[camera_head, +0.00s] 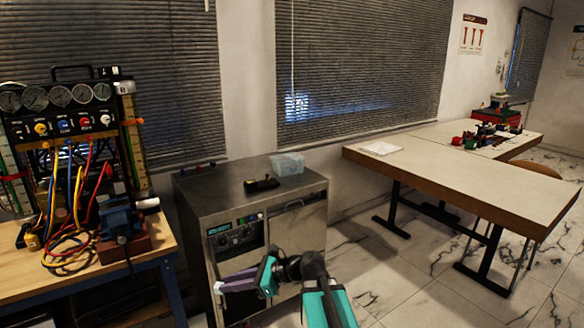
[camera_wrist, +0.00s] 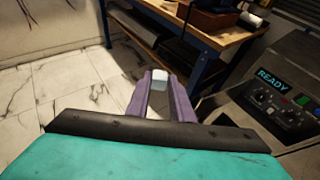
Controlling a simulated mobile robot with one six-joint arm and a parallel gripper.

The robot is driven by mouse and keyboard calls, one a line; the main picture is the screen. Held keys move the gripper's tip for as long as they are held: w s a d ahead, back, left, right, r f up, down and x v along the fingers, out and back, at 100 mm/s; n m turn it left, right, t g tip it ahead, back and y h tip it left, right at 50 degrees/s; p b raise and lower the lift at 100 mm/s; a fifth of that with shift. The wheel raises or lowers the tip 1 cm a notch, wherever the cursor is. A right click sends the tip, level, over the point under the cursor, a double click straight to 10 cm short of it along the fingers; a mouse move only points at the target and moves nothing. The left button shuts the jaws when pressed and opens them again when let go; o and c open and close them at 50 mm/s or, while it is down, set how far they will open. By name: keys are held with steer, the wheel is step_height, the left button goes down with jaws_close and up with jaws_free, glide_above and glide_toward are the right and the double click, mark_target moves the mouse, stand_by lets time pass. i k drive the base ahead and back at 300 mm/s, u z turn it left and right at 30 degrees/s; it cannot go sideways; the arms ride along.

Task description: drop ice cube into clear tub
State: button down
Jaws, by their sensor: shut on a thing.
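The clear tub (camera_head: 287,164) stands on top of the metal cabinet, at its back right corner. My gripper (camera_head: 222,287) is in front of the cabinet, well below its top and to the left of the tub. In the wrist view my gripper (camera_wrist: 159,80) is shut on the ice cube (camera_wrist: 160,75), a small pale block between the purple fingertips. The cube is hard to make out in the head view. The tub is not in the wrist view, and I cannot tell what is inside it.
The metal cabinet (camera_head: 255,195) carries a small black object (camera_head: 262,184) left of the tub. A workbench (camera_head: 150,244) with gauges, hoses and a vise stands on the left. A long pale table (camera_head: 450,175) is on the right. Open marble floor lies between cabinet and table.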

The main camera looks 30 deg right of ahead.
mark_target(290, 173)
steer(key=i, duration=0.85)
steer(key=u, duration=0.05)
